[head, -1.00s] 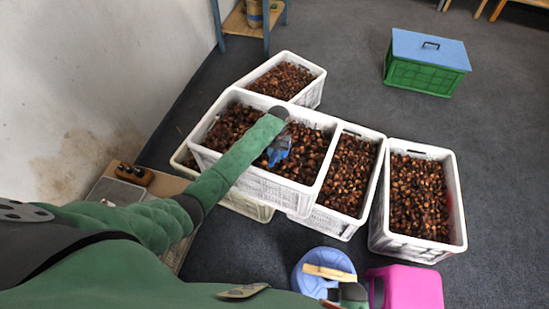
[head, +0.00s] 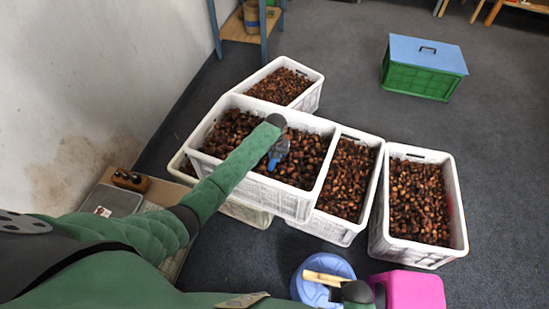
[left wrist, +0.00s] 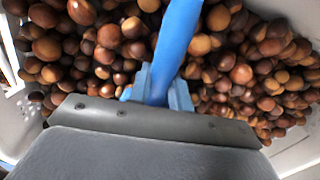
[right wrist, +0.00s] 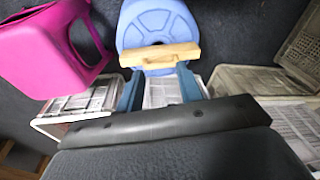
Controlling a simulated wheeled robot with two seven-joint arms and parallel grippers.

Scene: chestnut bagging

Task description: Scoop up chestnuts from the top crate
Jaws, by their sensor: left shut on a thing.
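The white top crate (head: 262,192) is full of brown chestnuts (head: 307,152) and rests over other crates. My left gripper (head: 277,146) is low over the chestnuts in its middle, shut on a blue tool. The blue tool (left wrist: 177,40) runs straight out from the fingers (left wrist: 156,88) across chestnuts in the left wrist view. Its far end is out of that view, so I cannot tell whether it holds chestnuts.
More white crates of chestnuts stand behind (head: 311,99), beside (head: 333,227) and at the right (head: 418,255). A pink stool (head: 410,290) is near my right gripper. A green crate with a blue lid (head: 428,55) stands far right. A wall (head: 90,90) bounds the left.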

